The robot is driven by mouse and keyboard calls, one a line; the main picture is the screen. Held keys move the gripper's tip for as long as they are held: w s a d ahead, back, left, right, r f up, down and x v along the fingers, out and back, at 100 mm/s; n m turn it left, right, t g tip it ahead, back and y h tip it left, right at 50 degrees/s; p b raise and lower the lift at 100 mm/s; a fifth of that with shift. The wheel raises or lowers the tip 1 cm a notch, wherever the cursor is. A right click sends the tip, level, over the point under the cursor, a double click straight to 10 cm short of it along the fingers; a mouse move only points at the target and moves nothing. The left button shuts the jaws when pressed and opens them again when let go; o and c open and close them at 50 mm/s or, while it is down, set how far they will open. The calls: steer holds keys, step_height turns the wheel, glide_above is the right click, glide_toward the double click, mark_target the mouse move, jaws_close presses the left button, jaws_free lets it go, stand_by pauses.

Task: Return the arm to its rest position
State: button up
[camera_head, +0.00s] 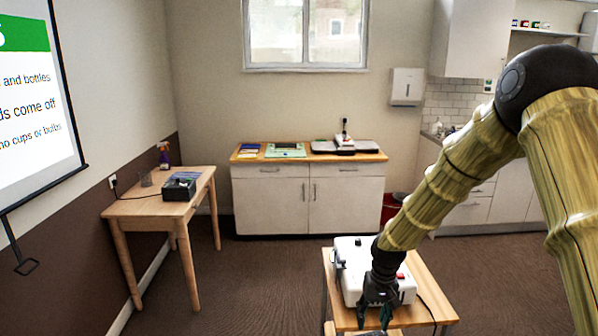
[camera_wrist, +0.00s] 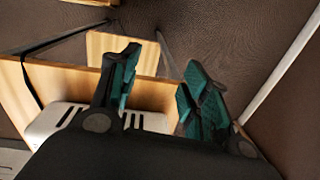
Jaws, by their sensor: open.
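My arm reaches in from the right in the head view and bends down toward a small wooden table (camera_head: 432,300). My gripper (camera_head: 375,318) hangs at the arm's end, in front of a white machine (camera_head: 348,262) on that table. In the wrist view, my gripper (camera_wrist: 160,85) shows two dark fingers with teal pads, spread apart with nothing between them. Part of the white machine, with dark slots, shows behind the fingers in the wrist view (camera_wrist: 60,118). The arm hides part of the machine.
A side table (camera_head: 150,205) with a dark box (camera_head: 180,187) stands at the left. A white cabinet (camera_head: 300,200) with a wooden top stands under the window. A red bin (camera_head: 390,208) is beside it. Open brown floor (camera_head: 270,270) lies between the tables.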

steer(key=s+a+f, duration=0.1)
steer(key=s+f, duration=2.2)
steer(key=s, duration=0.4)
steer(key=s+d+f, duration=0.1)
steer(key=s, duration=0.6)
steer(key=shift+d+f, duration=0.25)
steer(key=shift+f, duration=0.15)
steer(key=shift+h, duration=0.4)
steer(key=s, duration=0.2)
steer(key=s+d, duration=0.1)
steer(key=s, duration=0.2)
steer(key=s+d, duration=0.1)
steer(key=s, duration=0.2)
steer(key=shift+s+f, duration=0.1)
steer(key=shift+s, duration=0.15)
steer(key=shift+c, duration=0.4)
